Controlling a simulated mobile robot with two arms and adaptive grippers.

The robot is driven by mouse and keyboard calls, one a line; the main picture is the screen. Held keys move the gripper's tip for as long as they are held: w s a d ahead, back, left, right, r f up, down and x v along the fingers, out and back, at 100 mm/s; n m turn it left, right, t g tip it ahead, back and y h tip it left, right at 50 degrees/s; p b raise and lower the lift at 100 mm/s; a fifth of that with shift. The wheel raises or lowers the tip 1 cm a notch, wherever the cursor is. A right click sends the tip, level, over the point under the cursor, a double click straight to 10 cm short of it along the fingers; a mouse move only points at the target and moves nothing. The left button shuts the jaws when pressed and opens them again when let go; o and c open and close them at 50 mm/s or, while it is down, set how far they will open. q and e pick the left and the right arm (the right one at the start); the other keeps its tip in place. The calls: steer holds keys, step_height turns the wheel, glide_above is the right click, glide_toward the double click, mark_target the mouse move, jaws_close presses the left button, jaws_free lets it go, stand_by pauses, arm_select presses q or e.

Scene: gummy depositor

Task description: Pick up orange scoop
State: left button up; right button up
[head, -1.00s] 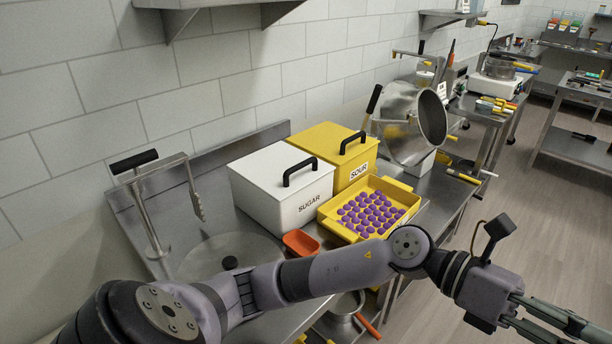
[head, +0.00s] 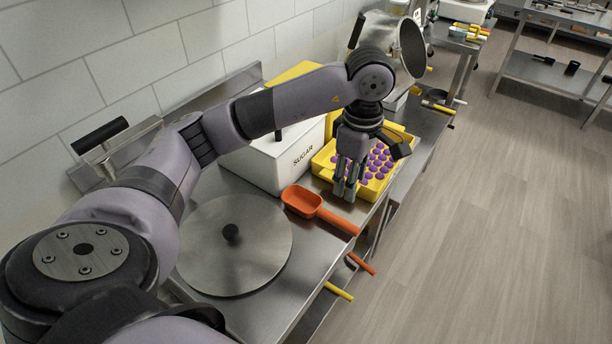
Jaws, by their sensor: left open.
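The orange scoop (head: 302,200) lies on the steel counter in the head view, in front of the white SUGAR bin. Its handle (head: 338,221) points right and toward the counter's front edge. My left gripper (head: 346,192) is open and points down, a little above and to the right of the scoop's bowl, beside the yellow tray. It looks empty and apart from the scoop. My right gripper is not in view.
The white SUGAR bin (head: 275,160) and the yellow tray (head: 371,192) of purple gummies stand behind the gripper. A round steel lid (head: 240,262) with a black knob lies left of the scoop. Orange and yellow handles (head: 361,264) stick out below the counter's edge.

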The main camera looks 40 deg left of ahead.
arm_select(q)
step_height(320, 180, down, 4)
steer(key=p, duration=0.2)
glide_above(343, 221)
step_height(343, 221, down, 5)
steer(key=shift+w+d+f, duration=0.1)
steer(key=shift+w+d, duration=0.05)
steer(key=shift+f+p, duration=0.35)
steer(key=shift+p, duration=0.15)
steer(key=f, duration=0.1)
steer(key=f+p, duration=0.1)
steer(key=f, duration=0.1)
steer(key=shift+s+f+p, duration=0.25)
steer(key=shift+f+p, duration=0.05)
steer(key=shift+p, duration=0.05)
steer(key=shift+w+f, duration=0.1)
steer(key=shift+f, duration=0.3)
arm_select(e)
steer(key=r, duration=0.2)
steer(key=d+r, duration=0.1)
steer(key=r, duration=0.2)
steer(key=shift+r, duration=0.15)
arm_select(q)
steer(key=shift+c, duration=0.3)
steer(key=c, duration=0.9)
jaws_close()
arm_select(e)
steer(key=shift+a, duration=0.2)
